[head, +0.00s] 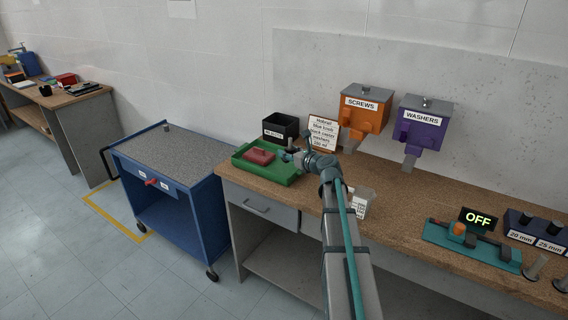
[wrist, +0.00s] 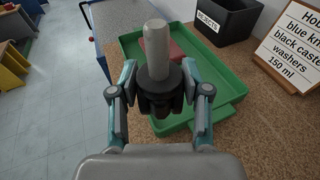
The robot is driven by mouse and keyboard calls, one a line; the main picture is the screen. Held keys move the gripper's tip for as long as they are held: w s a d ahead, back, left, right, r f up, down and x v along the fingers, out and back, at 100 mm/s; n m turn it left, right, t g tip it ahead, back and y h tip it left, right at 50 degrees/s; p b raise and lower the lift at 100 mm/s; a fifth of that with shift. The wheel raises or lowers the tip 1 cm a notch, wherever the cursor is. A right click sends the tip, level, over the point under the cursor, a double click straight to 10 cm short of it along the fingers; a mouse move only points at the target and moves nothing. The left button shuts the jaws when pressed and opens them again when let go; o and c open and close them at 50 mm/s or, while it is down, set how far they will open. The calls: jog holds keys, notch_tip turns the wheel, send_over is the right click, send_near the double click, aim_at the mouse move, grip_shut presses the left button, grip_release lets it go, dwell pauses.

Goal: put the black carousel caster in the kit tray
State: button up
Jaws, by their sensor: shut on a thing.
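In the wrist view my gripper (wrist: 160,98) is shut on the black carousel caster (wrist: 158,78). The caster has a thick grey stem that points up, and a dark body between the two fingers. The green kit tray (wrist: 180,126) lies behind and below the caster, which hides part of it. A dark red block (wrist: 187,50) lies in the tray. In the head view my gripper (head: 287,155) is at the right side of the kit tray (head: 256,170), with the red block (head: 260,156) to its left. I cannot tell the caster's exact height above the tray.
A black rejects bin (head: 281,128) stands behind the tray, beside a written order card (head: 323,133). Orange screws (head: 364,112) and purple washers (head: 423,125) dispensers stand at the wall. A labelled cup (head: 361,202) is right of my arm. A blue cart (head: 180,172) stands left of the bench.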

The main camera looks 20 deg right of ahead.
jog(key=w+f, duration=0.1)
jog(key=w, duration=0.1)
jog(key=w+d+f, duration=0.1)
jog(key=f, duration=0.1)
jog(key=w+f+p, duration=0.1)
jog(key=w+f, duration=0.1)
jog(key=shift+w+d, duration=0.25)
jog(key=shift+w, duration=0.05)
jog(key=shift+w+d+f, duration=0.1)
jog(key=shift+w+f, duration=0.35)
jog(key=shift+f, duration=0.2)
jog(key=f, duration=0.1)
jog(key=f+p, duration=0.1)
jog(key=shift+w+d+f+p, duration=0.1)
jog(key=shift+w+f+p, duration=0.2)
jog(key=shift+f, duration=0.6)
jog(key=shift+f, duration=0.15)
jog(key=o, duration=1.2)
